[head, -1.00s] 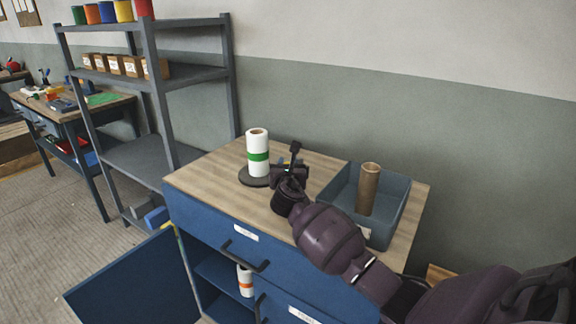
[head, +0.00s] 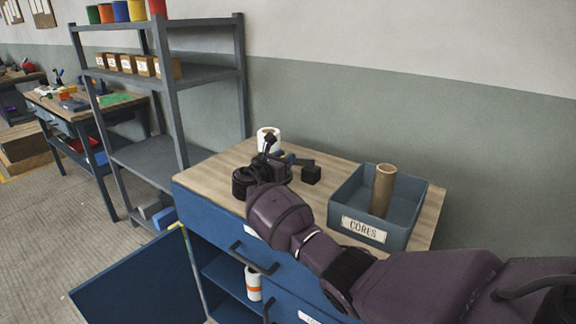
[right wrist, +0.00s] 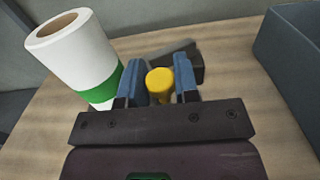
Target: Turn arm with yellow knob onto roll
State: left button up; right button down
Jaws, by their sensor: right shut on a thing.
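The white roll with a green band (right wrist: 95,55) stands upright at the left in the right wrist view. In the head view only the top of the roll (head: 268,135) shows behind my right gripper (head: 286,161). The yellow knob (right wrist: 160,82) is between the two blue fingers of my right gripper (right wrist: 159,84), which is shut on it. A dark bar and block, seemingly the arm (right wrist: 187,58), lie just behind the knob, right of the roll. The block (head: 311,174) also shows in the head view. Whether the arm touches the roll is unclear. My left gripper is not in view.
A grey bin labelled CORES (head: 364,228) holds a brown tube (head: 383,190) on the right of the wooden cabinet top (head: 215,178). A blue cabinet door (head: 135,285) hangs open at lower left, with an orange-banded roll (head: 253,283) inside. A grey shelf rack (head: 150,155) stands left.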

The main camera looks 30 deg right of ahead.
jog(key=w+m+g+b, duration=0.1)
jog(key=g, duration=0.1)
jog(key=w+m+g+h+b, duration=0.1)
jog(key=g, duration=0.1)
jog(key=shift+w+d+f+m, duration=0.1)
jog(key=shift+w+f+m, duration=0.05)
jog(key=shift+w+m, duration=0.15)
jog(key=shift+w+b, duration=0.1)
jog(key=shift+b, duration=0.3)
jog(key=shift+g, duration=0.3)
jog(key=shift+d+r, duration=0.1)
jog(key=shift+r, duration=0.1)
jog(key=c, duration=0.9)
grip_release()
